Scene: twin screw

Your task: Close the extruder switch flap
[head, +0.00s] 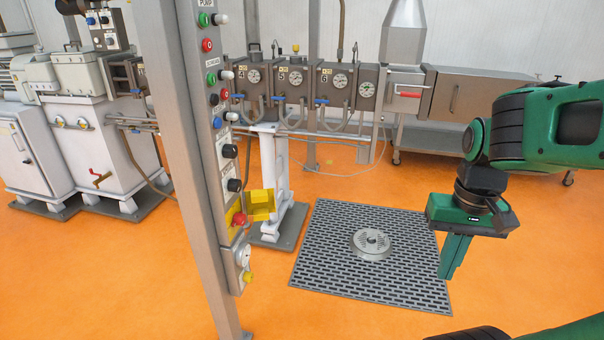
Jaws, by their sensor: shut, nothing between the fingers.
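The extruder switch flap (260,205) is a see-through yellow cover low on the grey control post (192,150). It sticks out to the right of the post, swung away from the red knob (239,219) on its yellow plate, so it stands open. My gripper (447,275) is green, points down and is shut with nothing in it. It hangs at the right of the view, well apart from the flap, with the floor grate behind it.
A perforated grey floor mat (330,270) lies right of the post, with a round metal disc (372,243) on it. Machine barrels with gauges (338,85) run along the back. A white cabinet (28,150) stands at the left. Orange floor is clear in front.

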